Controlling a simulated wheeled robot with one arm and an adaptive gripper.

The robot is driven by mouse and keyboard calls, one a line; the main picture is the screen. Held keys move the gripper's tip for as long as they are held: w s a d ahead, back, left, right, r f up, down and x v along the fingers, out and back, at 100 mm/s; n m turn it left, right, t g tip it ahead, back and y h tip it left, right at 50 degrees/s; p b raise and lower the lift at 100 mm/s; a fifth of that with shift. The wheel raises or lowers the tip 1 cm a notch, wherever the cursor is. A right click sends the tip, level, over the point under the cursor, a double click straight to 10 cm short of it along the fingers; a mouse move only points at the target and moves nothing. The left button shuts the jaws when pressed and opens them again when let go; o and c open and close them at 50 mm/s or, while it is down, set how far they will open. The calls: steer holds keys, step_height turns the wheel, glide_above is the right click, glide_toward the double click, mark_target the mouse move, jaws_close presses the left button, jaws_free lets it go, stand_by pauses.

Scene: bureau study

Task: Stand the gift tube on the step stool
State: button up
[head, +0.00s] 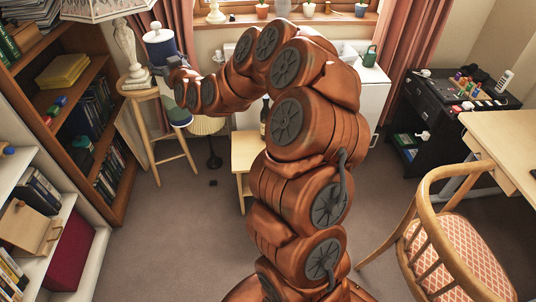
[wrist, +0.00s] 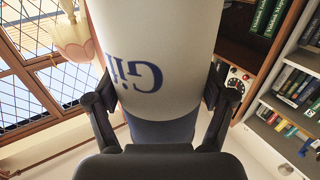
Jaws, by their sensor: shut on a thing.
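The gift tube (head: 160,44) is a white and blue cylinder, held up at the upper left in the head view. In the wrist view the gift tube (wrist: 155,60) fills the middle, with upside-down blue lettering on white and a blue part below. My gripper (wrist: 160,96) is shut on it, with a finger on each side. In the head view my gripper (head: 175,63) is partly hidden by my arm. A low light-wood stand, apparently the step stool (head: 243,158), stands on the floor near the middle, partly behind my arm. A dark bottle (head: 264,116) appears on or behind it.
A tall round stool (head: 136,92) bears a white lamp (head: 126,45) close to the tube. A bookcase (head: 55,100) is at left. A wooden chair (head: 450,235) and desk (head: 510,140) are at right. Some carpet (head: 170,240) at front left is clear.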

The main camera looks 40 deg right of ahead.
steer(key=s+d+f+m+h+b, duration=0.15)
steer(key=s+d+f+b, duration=0.45)
steer(key=d+f+b, duration=0.6)
steer(key=s+d+f+m+g+h+b, duration=0.1)
steer(key=s+d+f+h+b, duration=0.1)
steer(key=s+d+f+b, duration=0.85)
steer(key=s+d+f+m+h+b, duration=0.1)
steer(key=s+d+f+b, duration=0.2)
steer(key=d+f+b, duration=0.95)
steer(key=w+d+f, duration=0.4)
steer(key=w+f, duration=0.4)
steer(key=w, duration=0.5)
steer(key=shift+d, duration=0.15)
steer(key=shift+w+f+n, duration=0.1)
steer(key=shift+n, duration=0.15)
steer(key=o, duration=1.5)
steer(key=shift+f, duration=0.1)
